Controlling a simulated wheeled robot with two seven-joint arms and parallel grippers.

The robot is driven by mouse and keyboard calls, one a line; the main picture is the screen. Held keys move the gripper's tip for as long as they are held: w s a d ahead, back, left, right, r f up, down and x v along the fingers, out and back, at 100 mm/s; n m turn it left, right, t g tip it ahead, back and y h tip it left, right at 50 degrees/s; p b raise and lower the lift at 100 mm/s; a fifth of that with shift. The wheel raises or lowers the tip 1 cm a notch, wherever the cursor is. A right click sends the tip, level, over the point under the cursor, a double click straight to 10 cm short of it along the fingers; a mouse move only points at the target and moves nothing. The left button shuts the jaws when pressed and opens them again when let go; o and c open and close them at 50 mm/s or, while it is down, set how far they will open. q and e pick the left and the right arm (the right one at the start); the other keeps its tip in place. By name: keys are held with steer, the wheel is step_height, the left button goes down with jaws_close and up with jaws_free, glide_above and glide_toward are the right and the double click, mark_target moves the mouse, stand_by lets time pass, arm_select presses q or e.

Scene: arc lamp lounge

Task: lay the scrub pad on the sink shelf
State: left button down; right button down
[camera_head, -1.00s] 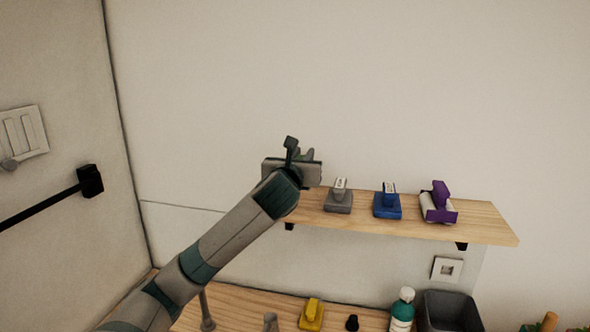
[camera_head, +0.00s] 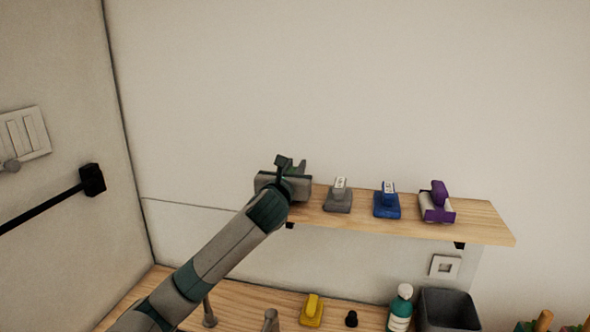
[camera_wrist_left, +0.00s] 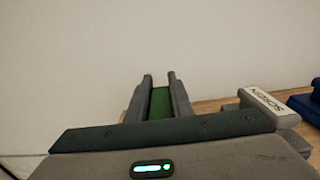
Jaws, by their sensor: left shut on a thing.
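My left gripper (camera_head: 290,166) is at the left end of the wooden sink shelf (camera_head: 470,222), and its body hides that end. In the left wrist view its two grey fingers (camera_wrist_left: 160,82) close on a green thing (camera_wrist_left: 160,103), which I take for the scrub pad. Most of the pad is hidden between the fingers and behind the wrist housing. I cannot tell whether it touches the shelf. My right gripper is not in view.
On the shelf, to the right of the gripper, stand a grey block (camera_head: 339,202), a blue block (camera_head: 387,206) and a purple-and-white one (camera_head: 437,206). On the counter below are a yellow block (camera_head: 312,314), a bottle (camera_head: 401,308) and a dark bin (camera_head: 449,310).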

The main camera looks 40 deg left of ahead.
arm_select(q)
steer(key=shift+f, duration=0.7)
steer(key=shift+f, duration=0.25)
steer(key=c, duration=1.6)
jaws_free()
steer(key=shift+o, duration=0.2)
steer(key=shift+r, duration=0.2)
